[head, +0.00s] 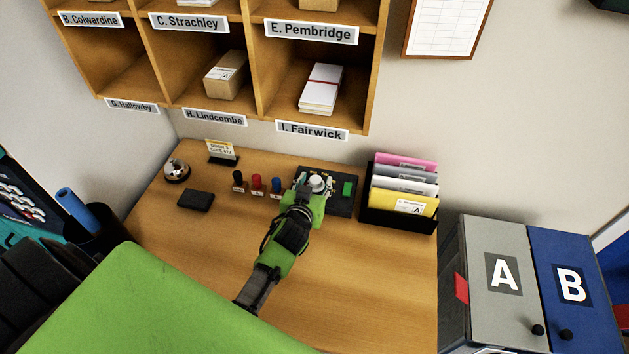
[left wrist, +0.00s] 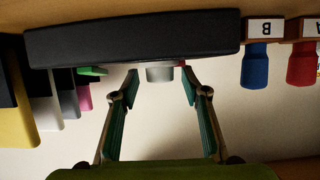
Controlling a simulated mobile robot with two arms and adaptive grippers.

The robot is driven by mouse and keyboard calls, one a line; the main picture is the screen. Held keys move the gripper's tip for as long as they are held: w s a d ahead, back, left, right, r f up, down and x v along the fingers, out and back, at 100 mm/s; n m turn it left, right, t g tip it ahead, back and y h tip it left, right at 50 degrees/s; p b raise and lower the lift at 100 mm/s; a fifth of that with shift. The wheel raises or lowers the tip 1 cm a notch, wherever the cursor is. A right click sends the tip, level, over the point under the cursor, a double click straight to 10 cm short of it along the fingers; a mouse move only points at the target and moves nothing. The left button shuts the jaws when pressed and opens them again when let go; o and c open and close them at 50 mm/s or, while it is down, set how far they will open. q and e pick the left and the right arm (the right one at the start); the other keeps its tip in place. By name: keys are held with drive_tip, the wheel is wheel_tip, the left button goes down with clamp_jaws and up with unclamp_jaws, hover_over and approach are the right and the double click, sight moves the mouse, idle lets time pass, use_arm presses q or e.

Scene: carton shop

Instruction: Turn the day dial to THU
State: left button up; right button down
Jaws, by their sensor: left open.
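The day dial (head: 318,184) is a pale round knob on a dark box (head: 341,206) at the back of the wooden desk. The lettering around it is too small to read, so I cannot tell which day it is set to. My left gripper (head: 308,188) reaches over the desk to the dial and partly covers the box. In the left wrist view the open fingers (left wrist: 160,88) stand one on each side of the grey dial (left wrist: 160,72), with gaps showing. The dark box (left wrist: 130,39) runs across the top of that view. My right gripper is not in view.
Black, red and blue stamps (head: 257,184) stand left of the box. A black file holder (head: 398,213) with coloured envelopes stands close on its right. A bell (head: 177,171), ink pad (head: 196,200) and small card (head: 221,150) are further left. Pigeonholes (head: 250,75) hang above. The front desk is clear.

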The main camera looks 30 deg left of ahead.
use_arm(q)
drive_tip(key=shift+c, duration=0.7)
drive_tip(key=c, duration=0.9)
drive_tip(key=shift+c, duration=0.2)
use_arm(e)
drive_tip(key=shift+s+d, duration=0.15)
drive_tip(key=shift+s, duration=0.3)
use_arm(q)
drive_tip(key=shift+r, duration=0.1)
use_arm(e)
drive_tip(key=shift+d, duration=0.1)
